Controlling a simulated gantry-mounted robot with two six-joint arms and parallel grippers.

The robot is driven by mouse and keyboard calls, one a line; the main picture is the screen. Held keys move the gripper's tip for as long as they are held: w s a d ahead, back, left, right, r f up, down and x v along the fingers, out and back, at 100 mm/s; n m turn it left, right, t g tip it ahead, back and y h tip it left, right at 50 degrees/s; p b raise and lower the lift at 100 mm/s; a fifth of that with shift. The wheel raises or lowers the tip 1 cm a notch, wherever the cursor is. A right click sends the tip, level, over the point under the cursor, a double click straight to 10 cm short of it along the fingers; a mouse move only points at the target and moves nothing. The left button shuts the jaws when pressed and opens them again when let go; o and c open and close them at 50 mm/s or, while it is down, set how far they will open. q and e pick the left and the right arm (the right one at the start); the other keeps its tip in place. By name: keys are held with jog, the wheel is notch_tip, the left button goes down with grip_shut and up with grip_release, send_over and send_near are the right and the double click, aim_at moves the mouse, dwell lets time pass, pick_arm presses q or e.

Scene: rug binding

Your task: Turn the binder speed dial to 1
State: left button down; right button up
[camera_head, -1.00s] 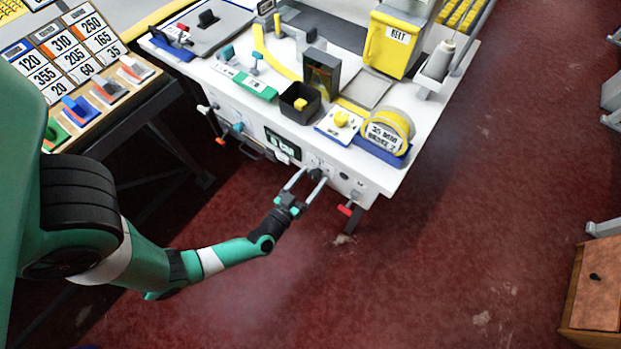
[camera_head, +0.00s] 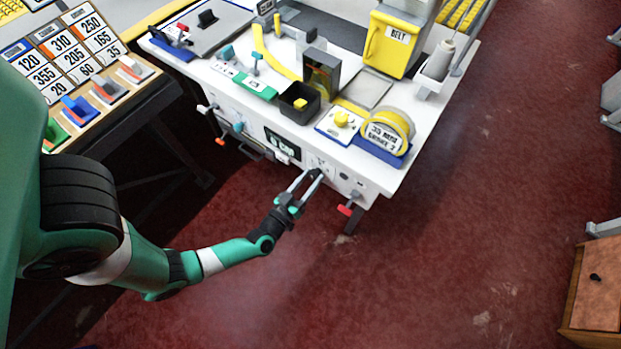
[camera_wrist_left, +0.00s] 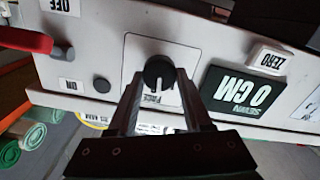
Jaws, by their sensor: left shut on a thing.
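The binder speed dial (camera_wrist_left: 159,72) is a round black knob with a pale pointer line, on a white plate (camera_wrist_left: 140,50) on the machine's front panel. In the left wrist view it sits between the fingertips of my left gripper (camera_wrist_left: 158,84), which is shut on it. In the head view my left gripper (camera_head: 306,180) reaches the front panel from below, and its fingers hide most of the dial. The scale marks on the plate are upside down in the wrist view and partly covered, so I cannot read the setting. My right gripper is not in view.
The display (camera_wrist_left: 240,94) beside the dial reads 0 CM, with a ZERO button (camera_wrist_left: 269,58) near it. A red lever (camera_wrist_left: 24,40) and a small black button (camera_wrist_left: 102,85) are on the other side. The red floor (camera_head: 430,260) in front is clear.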

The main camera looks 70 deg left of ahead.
pick_arm(q)
jog(key=n, duration=0.4)
jog(key=shift+f+b, duration=0.1)
jog(key=shift+b, duration=0.25)
jog(key=shift+a+n+b, duration=0.1)
jog(key=shift+n+b, duration=0.2)
jog(key=shift+n, duration=1.3)
jog(key=shift+c, duration=1.6)
grip_release()
jog(key=shift+s, duration=0.1)
